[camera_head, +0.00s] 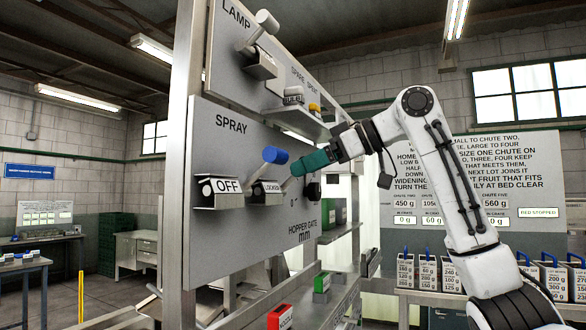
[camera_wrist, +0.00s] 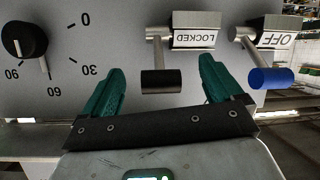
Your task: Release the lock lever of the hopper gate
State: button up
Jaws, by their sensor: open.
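The lock lever (camera_wrist: 161,80) has a pale stem and a black cylindrical handle. In the wrist view it hangs beside a plate reading LOCKED (camera_wrist: 194,38), upside down there; the plate also shows in the head view (camera_head: 268,189). My gripper (camera_wrist: 161,68) has teal fingers, spread open on either side of the black handle, with a visible gap to each finger. In the head view my gripper (camera_head: 297,168) is close to the panel and hides most of the lever. The hopper gate dial (camera_wrist: 24,40) is a black knob with its white mark near 60.
The blue-handled spray lever (camera_wrist: 270,78), beside an OFF plate (camera_wrist: 277,39), stands close to one finger. It also shows in the head view (camera_head: 275,155). A lamp lever (camera_head: 262,25) is higher on the panel (camera_head: 240,130). Red (camera_head: 280,317) and green bins sit below.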

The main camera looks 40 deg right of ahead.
jog(key=shift+p+x, duration=0.35)
jog(key=shift+x, duration=1.7)
